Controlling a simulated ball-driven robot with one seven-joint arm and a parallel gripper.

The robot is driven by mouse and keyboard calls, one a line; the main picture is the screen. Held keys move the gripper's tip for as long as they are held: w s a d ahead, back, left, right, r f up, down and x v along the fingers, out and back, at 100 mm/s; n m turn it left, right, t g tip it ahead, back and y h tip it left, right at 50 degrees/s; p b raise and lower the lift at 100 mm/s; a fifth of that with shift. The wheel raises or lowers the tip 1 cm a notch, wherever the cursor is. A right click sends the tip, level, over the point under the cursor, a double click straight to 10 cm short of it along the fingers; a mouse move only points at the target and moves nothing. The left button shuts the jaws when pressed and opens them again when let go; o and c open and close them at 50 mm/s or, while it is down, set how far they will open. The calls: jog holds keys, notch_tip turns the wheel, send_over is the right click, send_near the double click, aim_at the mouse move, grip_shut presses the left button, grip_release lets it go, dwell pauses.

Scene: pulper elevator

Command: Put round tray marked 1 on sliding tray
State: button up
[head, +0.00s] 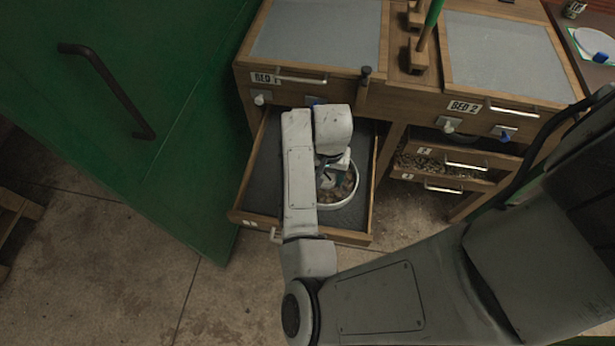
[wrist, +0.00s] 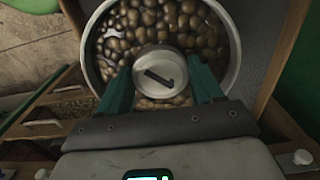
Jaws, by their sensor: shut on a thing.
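The round tray (head: 338,207) has a pale rim and holds brown, pebble-like pieces. It also shows in the wrist view (wrist: 236,62), with a round central knob (wrist: 160,72) marked 1. My gripper (wrist: 161,88) is shut on this knob, one green finger on each side. The sliding tray (head: 262,178) is the pulled-out, wood-framed drawer with a dark grey floor under BED 1. The round tray is within its walls, toward the right side. My arm hides part of both, and I cannot tell whether the round tray touches the drawer floor.
A green door (head: 110,130) with a dark handle stands at the left. The BED 2 bench (head: 505,55) at the right has smaller drawers below, one (head: 440,165) partly open with dark pieces in it. Concrete floor (head: 130,290) is clear at the lower left.

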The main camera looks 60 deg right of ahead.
jog(key=w+f, duration=0.4)
jog(key=w+d+f+b, duration=0.1)
jog(key=w+f, duration=0.1)
jog(key=shift+w+f, duration=0.1)
jog(key=shift+f, duration=0.2)
jog(key=shift+a+f, duration=0.1)
jog(key=shift+f, duration=1.35)
jog(key=shift+f, duration=0.1)
jog(key=o, duration=1.3)
